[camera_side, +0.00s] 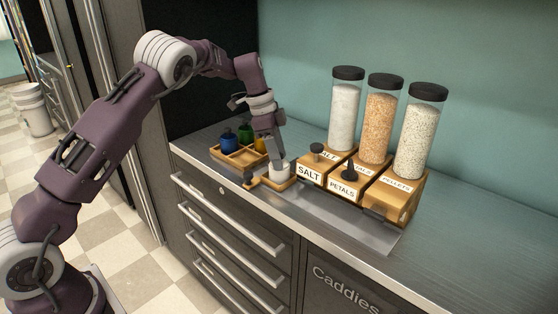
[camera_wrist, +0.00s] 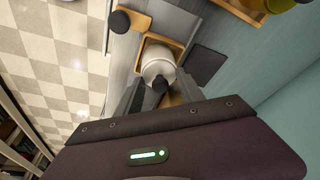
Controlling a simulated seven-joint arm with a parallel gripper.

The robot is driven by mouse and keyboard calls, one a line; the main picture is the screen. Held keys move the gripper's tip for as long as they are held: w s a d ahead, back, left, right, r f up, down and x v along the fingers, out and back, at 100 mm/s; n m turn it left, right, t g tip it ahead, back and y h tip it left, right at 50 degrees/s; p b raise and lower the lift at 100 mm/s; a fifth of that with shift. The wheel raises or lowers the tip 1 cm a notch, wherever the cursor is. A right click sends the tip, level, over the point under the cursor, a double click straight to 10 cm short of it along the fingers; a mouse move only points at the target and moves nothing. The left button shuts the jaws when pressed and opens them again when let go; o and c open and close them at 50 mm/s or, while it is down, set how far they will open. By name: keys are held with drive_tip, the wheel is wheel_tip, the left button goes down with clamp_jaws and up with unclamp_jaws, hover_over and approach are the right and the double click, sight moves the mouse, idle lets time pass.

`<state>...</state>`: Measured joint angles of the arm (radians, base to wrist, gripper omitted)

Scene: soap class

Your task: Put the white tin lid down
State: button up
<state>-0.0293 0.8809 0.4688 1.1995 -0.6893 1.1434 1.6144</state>
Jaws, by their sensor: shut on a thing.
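The white tin (camera_side: 279,174) stands in a small wooden tray (camera_side: 262,187) on the counter. In the wrist view the white lid (camera_wrist: 157,67) is seen from above, with a dark knob (camera_wrist: 160,84) on it. My gripper (camera_side: 274,158) points down over the tin. In the wrist view its fingers (camera_wrist: 159,92) are on either side of the knob and shut on it. The lid is at or very near the top of the tin; I cannot tell whether it rests on the rim. The fingers hide part of the lid.
A wooden caddy (camera_side: 231,153) with blue, green and yellow jars stands behind to the left. Dispensers on wooden bases (camera_side: 342,186) labelled salt, petals and pellets stand to the right. A metal tray (camera_side: 365,233) lies in front of them. The counter's front edge is close.

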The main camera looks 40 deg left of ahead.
wheel_tip(320, 180, up, 10)
drive_tip(key=shift+d+f, duration=0.15)
drive_tip(key=shift+f, duration=0.1)
drive_tip(key=shift+s+d+f+n, duration=0.1)
drive_tip(key=shift+s+d+n, duration=0.15)
drive_tip(key=shift+n, duration=0.45)
drive_tip(key=s+d+f+n+t+y, duration=0.1)
drive_tip(key=s+f+n, duration=0.35)
drive_tip(key=s, duration=0.35)
drive_tip(key=s+d+f+n+t+y, duration=0.1)
drive_tip(key=s+d+f+n, duration=0.1)
drive_tip(key=s+f+n, duration=0.4)
drive_tip(key=w+a+r+n+y, duration=0.1)
drive_tip(key=w+a+r, duration=0.3)
drive_tip(key=w+a, duration=0.45)
drive_tip(key=w+a+r+n, duration=0.1)
drive_tip(key=w+a+r, duration=0.2)
drive_tip(key=w+a, duration=0.55)
drive_tip(key=shift+m+g, duration=0.25)
drive_tip(key=shift+g, duration=0.05)
drive_tip(key=f, duration=0.3)
drive_tip(key=s+a+f, duration=0.1)
drive_tip(key=f, duration=0.2)
drive_tip(key=a+f, duration=0.1)
drive_tip(key=f, duration=0.2)
drive_tip(key=shift+s, duration=0.25)
drive_tip(key=shift+f, duration=0.25)
drive_tip(key=shift+f, duration=0.15)
